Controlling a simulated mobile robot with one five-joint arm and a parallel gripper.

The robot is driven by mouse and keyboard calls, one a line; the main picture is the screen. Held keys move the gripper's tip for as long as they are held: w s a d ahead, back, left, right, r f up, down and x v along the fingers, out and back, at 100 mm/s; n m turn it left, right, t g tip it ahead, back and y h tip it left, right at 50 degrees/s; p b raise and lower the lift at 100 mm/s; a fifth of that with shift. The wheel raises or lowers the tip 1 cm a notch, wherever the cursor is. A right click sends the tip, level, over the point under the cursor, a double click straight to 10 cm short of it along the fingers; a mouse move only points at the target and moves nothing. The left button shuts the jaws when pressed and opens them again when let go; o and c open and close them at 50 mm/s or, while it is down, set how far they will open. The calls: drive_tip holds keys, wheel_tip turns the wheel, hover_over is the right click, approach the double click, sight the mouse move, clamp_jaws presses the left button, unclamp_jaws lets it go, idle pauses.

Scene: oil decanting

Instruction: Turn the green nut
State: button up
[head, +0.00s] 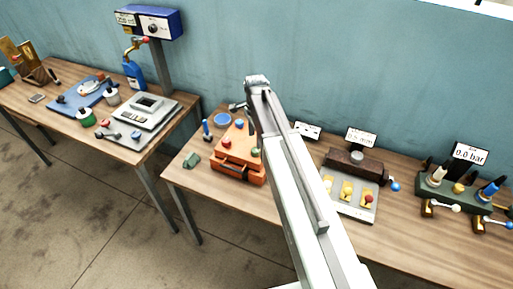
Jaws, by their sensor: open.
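An orange block (233,167) stands on the right-hand bench. It carries a red piece (227,142), a blue piece (239,124) and a small green piece (255,153), which looks like the green nut. The green nut is at the block's right side, close beside my arm, and its exact shape is too small to tell. My gripper (242,108) is at the end of the raised arm, around the back of the block in the picture and apart from the green nut. Its jaws are open and look empty. My arm hides part of the bench behind it.
A dark green lump (191,160) and a blue-handled tool (206,129) lie left of the block. A blue ring (222,120) is behind it. A grey plate with yellow pieces (347,205) and a valve manifold (454,190) stand to the right. The bench front is clear.

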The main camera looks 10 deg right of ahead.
sight(256, 149)
wheel_tip(256, 149, down, 8)
drive_tip(key=b, duration=0.7)
drive_tip(key=shift+r, duration=0.35)
clamp_jaws()
drive_tip(key=shift+d, duration=0.15)
